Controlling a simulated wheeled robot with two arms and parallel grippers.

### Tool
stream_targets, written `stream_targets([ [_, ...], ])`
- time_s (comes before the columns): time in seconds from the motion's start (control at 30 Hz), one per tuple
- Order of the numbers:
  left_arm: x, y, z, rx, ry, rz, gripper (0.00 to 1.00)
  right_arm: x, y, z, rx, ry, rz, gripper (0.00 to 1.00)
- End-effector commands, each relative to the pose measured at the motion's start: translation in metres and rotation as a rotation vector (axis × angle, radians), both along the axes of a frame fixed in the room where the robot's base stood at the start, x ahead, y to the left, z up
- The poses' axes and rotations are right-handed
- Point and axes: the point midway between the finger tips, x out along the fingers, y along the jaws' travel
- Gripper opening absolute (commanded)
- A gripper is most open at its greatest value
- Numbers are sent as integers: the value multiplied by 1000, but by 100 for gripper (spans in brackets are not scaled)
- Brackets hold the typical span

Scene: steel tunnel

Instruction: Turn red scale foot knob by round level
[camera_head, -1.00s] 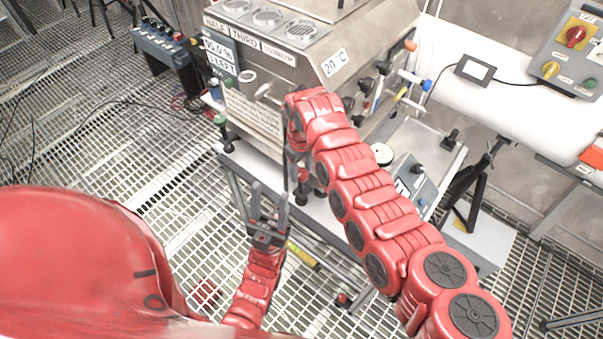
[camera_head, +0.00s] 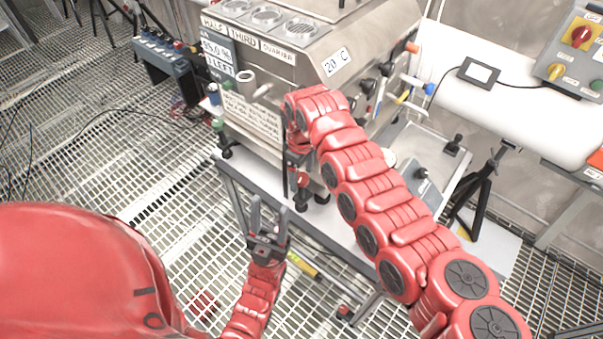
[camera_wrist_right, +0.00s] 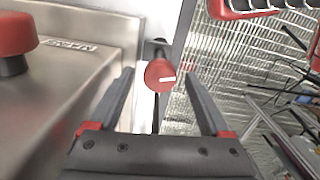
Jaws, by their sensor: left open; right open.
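In the right wrist view a round red knob (camera_wrist_right: 160,75) with a white mark sits at the equipment's foot. My right gripper (camera_wrist_right: 159,84) is open, with one finger on each side of the knob in the picture; I cannot tell if they touch it. In the head view a red knob (camera_head: 302,180) shows under the steel machine, close to my right gripper (camera_head: 291,166), which my arm partly hides. My left gripper (camera_head: 269,207) is open and empty in front of the table edge. A pale round dial (camera_head: 389,157) is mostly hidden behind my right arm; no bubble is readable.
The steel machine (camera_head: 330,62) stands on a grey table (camera_head: 262,192). A larger red knob (camera_wrist_right: 14,35) is at the upper left in the right wrist view. A black tripod (camera_head: 484,185) stands at the right.

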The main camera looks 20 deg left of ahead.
Motion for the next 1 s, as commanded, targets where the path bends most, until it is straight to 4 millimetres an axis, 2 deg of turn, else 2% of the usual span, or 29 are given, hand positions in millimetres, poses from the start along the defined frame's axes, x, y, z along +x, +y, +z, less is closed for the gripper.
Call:
stream_targets([
  [0.13, 0, 0, -3, 0, 0, 0, 50, 1, 0, 4, 0, -1, -1, 82],
  [0.27, 0, 0, -12, 0, 0, 0, 50, 3, 0, 21, 3, -6, -2, 82],
  [0.5, 0, 0, -35, 0, 0, 0, 50, 2, 1, 83, 3, -9, 1, 82],
  [0.57, 0, 0, -36, 0, 0, 0, 50, 2, 0, 98, 0, -8, 1, 82],
  [0.8, 0, 0, -44, 0, 0, 0, 50, 1, 0, 138, -2, -6, -1, 82],
  [1.0, 0, 0, -47, 0, 0, 0, 50, 0, 1, 163, -1, -4, 1, 82],
])
